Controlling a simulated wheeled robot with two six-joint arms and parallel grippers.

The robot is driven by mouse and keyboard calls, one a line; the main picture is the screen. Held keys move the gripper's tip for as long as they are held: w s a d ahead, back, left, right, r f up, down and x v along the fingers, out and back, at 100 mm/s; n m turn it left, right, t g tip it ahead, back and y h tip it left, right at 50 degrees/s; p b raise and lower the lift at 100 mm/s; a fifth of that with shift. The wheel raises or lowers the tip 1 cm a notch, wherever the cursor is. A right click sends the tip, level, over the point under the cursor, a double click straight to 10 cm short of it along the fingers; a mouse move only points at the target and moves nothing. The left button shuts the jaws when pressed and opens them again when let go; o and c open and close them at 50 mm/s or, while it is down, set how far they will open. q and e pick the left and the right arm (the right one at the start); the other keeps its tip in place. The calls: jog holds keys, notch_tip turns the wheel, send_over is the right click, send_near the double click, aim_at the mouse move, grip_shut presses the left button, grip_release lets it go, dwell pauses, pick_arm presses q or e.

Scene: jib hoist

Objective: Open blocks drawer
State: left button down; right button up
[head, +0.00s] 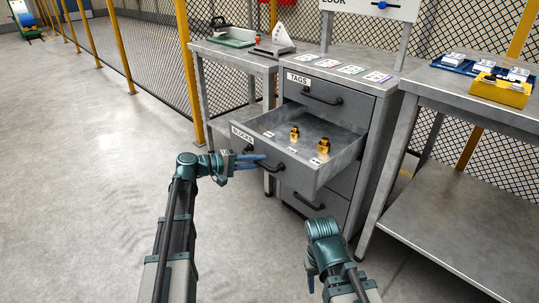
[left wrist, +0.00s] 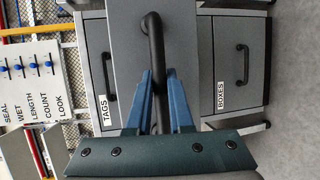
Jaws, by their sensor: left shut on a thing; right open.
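The blocks drawer (head: 319,178) of the grey cabinet is pulled far out in the head view, its label at the front's left end. Two small yellow pieces (head: 295,134) stand inside near small white labels. My left gripper (head: 262,160) is at the drawer's front, its blue fingers shut on the black bar handle. The left wrist view shows the handle (left wrist: 153,40) between those fingers. My right gripper (head: 311,280) is open, low in front of the cabinet, apart from the drawer and mostly hidden by its own wrist.
The tags drawer (head: 325,102) above is shut. A lower drawer, marked boxes in the left wrist view (left wrist: 236,65), is shut. Another bench (head: 235,58) stands left. Open floor lies left.

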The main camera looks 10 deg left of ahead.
pick_arm(q)
jog(key=shift+s+a, duration=0.8)
jog(key=shift+s, duration=0.35)
jog(key=c, duration=0.8)
grip_release()
jog(key=p+v, duration=0.2)
jog(key=v, duration=1.2)
jog(key=shift+p, duration=0.3)
jog(key=shift+d+f, duration=0.1)
jog(key=shift+d, duration=0.05)
